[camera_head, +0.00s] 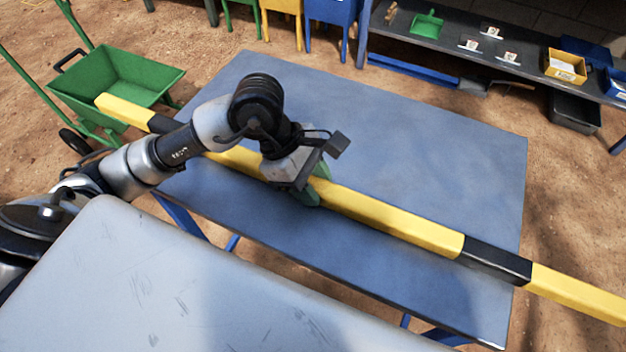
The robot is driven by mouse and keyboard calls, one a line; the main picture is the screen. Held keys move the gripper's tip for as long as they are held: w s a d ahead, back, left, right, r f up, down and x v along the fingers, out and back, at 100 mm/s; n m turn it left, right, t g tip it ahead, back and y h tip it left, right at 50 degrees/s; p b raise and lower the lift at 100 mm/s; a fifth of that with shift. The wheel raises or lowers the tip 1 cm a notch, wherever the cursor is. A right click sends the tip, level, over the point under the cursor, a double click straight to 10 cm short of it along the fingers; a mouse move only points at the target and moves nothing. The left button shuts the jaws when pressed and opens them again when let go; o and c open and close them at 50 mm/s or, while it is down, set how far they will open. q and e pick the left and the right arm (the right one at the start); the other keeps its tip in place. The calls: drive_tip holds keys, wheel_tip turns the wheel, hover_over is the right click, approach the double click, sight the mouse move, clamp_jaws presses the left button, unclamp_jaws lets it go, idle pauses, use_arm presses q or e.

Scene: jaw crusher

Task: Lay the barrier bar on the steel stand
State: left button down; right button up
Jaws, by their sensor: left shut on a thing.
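The barrier bar (395,219) is long, yellow with black bands, and runs slantwise across the view from upper left to lower right. My left gripper (312,190) is shut on it near its middle; green finger pads show on both sides of the bar. The steel stand (440,150) is a blue-grey table top with blue legs. The bar lies over the stand's top, and both its ends reach past the stand's edges. Whether the bar touches the top or hovers just above it I cannot tell. My right gripper does not show.
A green wheelbarrow (150,75) stands at the left, behind the bar's far left end. A grey shelf (460,40) with a green dustpan (427,22) and a yellow bin (566,66) stands at the back right. Bare sandy ground surrounds the stand.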

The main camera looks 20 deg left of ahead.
use_arm(q)
drive_tip(key=shift+s+f, duration=0.1)
drive_tip(key=shift+f, duration=0.2)
drive_tip(key=c, duration=0.9)
unclamp_jaws()
drive_tip(key=o, duration=0.3)
drive_tip(key=shift+s+r, duration=0.1)
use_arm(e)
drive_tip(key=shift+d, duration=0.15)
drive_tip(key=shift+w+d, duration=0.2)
use_arm(q)
drive_tip(key=shift+w, duration=0.2)
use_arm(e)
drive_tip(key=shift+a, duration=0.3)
use_arm(q)
drive_tip(key=shift+r, duration=0.15)
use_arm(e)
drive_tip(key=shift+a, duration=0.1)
